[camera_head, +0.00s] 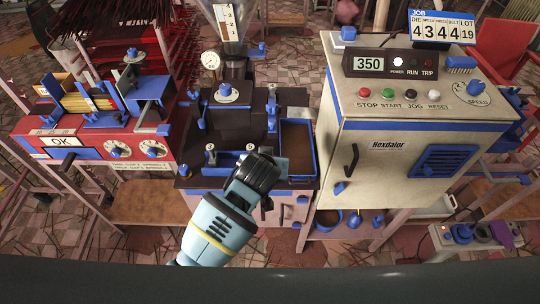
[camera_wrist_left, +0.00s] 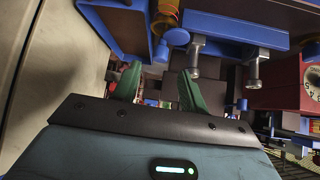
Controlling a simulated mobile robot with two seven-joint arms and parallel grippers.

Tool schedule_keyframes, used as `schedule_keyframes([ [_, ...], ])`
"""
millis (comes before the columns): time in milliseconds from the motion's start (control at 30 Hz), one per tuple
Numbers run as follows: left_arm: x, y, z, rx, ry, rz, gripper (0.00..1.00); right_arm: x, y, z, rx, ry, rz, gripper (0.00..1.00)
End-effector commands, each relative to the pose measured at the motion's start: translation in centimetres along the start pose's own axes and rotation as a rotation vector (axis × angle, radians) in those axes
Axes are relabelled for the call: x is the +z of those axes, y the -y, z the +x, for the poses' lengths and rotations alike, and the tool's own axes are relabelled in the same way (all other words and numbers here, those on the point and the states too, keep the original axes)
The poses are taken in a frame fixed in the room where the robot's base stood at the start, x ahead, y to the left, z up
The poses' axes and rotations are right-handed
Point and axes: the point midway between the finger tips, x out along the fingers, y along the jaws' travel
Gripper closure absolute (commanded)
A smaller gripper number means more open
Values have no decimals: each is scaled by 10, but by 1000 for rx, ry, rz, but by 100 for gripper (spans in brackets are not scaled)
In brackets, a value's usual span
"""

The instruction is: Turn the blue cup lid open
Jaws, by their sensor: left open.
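I cannot tell for certain which part is the blue cup lid. In the left wrist view, a rounded blue cap (camera_wrist_left: 177,37) sits by an amber cylinder (camera_wrist_left: 166,14), above and a little right of my fingers. In the head view, a round dial with a blue knob (camera_head: 226,91) is on the dark middle machine (camera_head: 222,133). My left gripper (camera_head: 268,172) is over the front of that machine and hides part of it. In the left wrist view its two green fingers (camera_wrist_left: 160,86) are apart, with nothing seen between them. My right gripper is not in view.
A cream control cabinet (camera_head: 372,170) stands close on the right of my left gripper. A red machine (camera_head: 90,146) is on the left. In the left wrist view, a blue bar with grey posts (camera_wrist_left: 236,28) is near the fingers.

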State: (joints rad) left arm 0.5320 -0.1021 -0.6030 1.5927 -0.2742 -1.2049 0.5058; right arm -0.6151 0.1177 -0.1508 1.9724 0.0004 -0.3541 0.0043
Motion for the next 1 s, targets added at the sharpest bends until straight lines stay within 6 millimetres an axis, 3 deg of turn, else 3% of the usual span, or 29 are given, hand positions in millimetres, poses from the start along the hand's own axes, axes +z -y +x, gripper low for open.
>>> schedule_keyframes([
  [400, 2, -1, 58, 1, 3, 2, 57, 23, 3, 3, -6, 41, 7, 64],
  [867, 0, 0, 67, 1, -2, 1, 57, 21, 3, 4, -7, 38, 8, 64],
  [1000, 0, 0, 67, 1, -1, 1, 75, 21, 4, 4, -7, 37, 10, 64],
])
